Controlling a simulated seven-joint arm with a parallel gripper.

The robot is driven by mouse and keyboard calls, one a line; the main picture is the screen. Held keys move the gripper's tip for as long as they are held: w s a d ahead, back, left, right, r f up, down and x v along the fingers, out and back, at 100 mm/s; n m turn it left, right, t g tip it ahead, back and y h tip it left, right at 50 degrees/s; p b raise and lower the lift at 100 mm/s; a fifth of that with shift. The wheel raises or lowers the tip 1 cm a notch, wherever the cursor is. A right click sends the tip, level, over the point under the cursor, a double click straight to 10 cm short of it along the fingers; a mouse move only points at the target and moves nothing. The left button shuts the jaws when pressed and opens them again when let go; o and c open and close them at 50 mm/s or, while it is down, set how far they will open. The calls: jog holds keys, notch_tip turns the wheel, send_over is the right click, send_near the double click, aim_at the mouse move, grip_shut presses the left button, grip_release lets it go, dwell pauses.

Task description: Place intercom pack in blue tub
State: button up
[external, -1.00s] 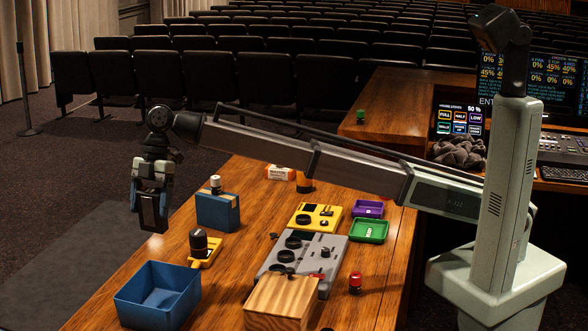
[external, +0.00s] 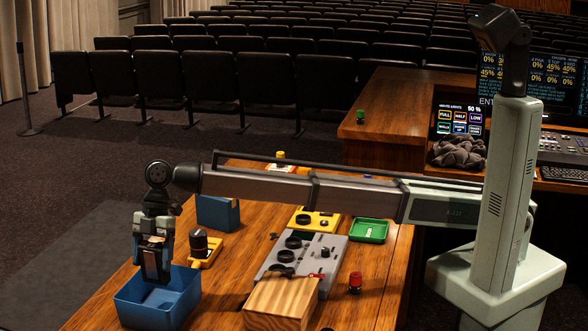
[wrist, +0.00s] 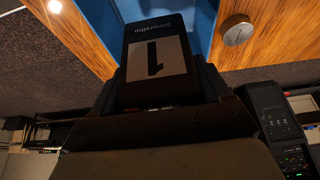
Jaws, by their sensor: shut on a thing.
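The blue tub (external: 134,306) is an open rectangular box at the front left of the wooden desk. My gripper (external: 155,268) points down over the tub's back part and is shut on the intercom pack (external: 153,262). The pack is a dark block with a pale label marked with a black bar; in the wrist view the pack (wrist: 158,62) fills the space between the fingers, with the blue tub (wrist: 205,22) behind it. The pack's lower end overlaps the tub's interior in the external view; I cannot tell whether it touches the floor of the tub.
A yellow stand with a black knob (external: 199,244) is right behind the tub. A blue box (external: 217,213) stands farther back. A grey control panel (external: 300,262), a wooden block (external: 281,303), a green tray (external: 369,230) and a red-topped cylinder (external: 355,283) lie to the right.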

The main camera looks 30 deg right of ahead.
notch_tip(320, 180, down, 9)
jog(key=shift+r, duration=0.1)
dwell(0.4)
jog(key=shift+f, duration=0.25)
jog(key=o, duration=1.2)
jog(key=shift+r, duration=0.1)
jog(key=v, duration=1.2)
jog(key=shift+r, duration=0.1)
